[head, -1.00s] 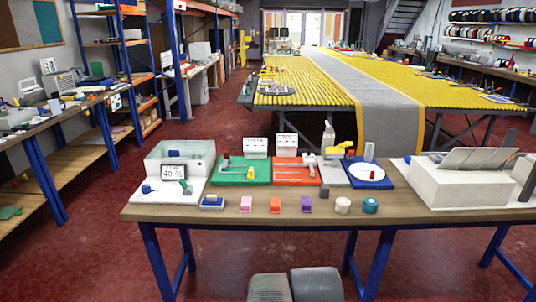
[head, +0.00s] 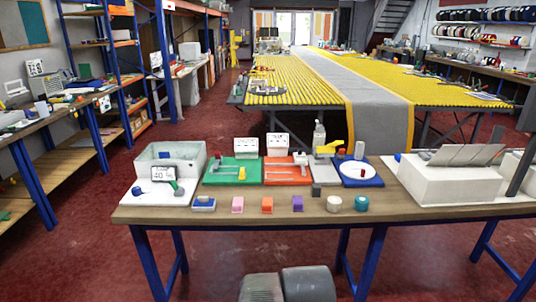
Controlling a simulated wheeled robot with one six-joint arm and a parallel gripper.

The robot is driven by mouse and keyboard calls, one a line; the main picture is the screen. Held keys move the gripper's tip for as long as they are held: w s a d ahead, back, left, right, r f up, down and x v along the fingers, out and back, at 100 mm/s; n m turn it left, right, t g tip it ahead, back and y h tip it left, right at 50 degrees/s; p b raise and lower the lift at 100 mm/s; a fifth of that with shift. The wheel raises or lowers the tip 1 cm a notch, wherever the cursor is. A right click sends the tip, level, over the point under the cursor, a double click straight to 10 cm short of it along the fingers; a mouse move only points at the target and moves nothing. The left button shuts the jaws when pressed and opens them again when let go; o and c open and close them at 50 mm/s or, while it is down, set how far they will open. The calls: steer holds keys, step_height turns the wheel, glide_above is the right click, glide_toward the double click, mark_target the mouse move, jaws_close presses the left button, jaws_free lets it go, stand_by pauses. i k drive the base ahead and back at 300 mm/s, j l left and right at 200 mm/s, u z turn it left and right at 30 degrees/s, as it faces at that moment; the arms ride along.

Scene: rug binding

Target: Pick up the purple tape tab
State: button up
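The purple tape tab (head: 297,203) is a small block standing near the front edge of the wooden table (head: 400,207). It sits in a row of small items, right of an orange tab (head: 267,205) and a pink tab (head: 237,205). A white roll (head: 334,204) is to its right, with a teal roll (head: 362,203) beyond. Nothing covers the purple tab. My gripper is not seen in the head view; only grey rounded parts that look like mine show at the bottom edge.
Behind the row stand a grey bin (head: 170,161), a green tray (head: 222,178), a red tray (head: 280,178) and a blue tray (head: 376,181). A dark grey block (head: 316,190) stands close behind the purple tab. A white box (head: 445,184) is at the right. Red floor lies clear before the table.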

mark_target(297, 206)
steer(key=i+l+u, duration=0.25)
steer(key=i+l, duration=0.15)
steer(key=i+l+u, duration=0.3)
steer(key=i+l, duration=0.2)
